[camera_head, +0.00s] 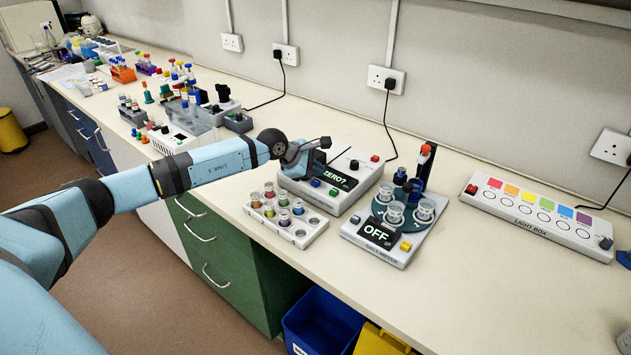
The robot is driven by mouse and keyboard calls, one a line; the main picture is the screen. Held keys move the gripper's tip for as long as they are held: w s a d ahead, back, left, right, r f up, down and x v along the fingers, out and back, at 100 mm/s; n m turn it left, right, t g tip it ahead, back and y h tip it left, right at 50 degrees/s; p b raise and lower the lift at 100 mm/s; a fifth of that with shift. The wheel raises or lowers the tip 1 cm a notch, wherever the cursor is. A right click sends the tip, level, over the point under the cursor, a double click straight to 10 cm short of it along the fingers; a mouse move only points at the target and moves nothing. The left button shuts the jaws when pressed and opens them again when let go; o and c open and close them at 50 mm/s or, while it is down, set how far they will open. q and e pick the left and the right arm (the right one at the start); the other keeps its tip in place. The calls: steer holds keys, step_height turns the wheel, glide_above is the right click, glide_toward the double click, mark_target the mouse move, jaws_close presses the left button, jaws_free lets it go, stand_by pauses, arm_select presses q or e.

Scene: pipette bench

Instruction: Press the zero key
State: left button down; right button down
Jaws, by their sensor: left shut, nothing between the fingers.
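A white instrument (348,203) stands on the bench near the picture's middle. Its dark screen (340,178) reads "ZERO?" in green. My right gripper is not in view.
A white rack (290,222) of colored vials stands in front of the instrument. A second device (383,232) reading "OFF" with clear cups is close at its right. A light box (540,215) lies farther right.

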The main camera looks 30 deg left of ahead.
mark_target(316, 182)
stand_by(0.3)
arm_select(q)
steer(key=shift+f, duration=0.1)
steer(key=shift+f+b, duration=0.35)
steer(key=shift+b, duration=0.15)
steer(key=shift+f+b, duration=0.45)
steer(key=shift+f, duration=0.05)
stand_by(0.5)
steer(key=shift+r, duration=0.1)
steer(key=shift+r+p, duration=0.4)
steer(key=shift+r, duration=0.45)
step_height(316, 182, up, 6)
steer(key=p, duration=0.2)
stand_by(0.3)
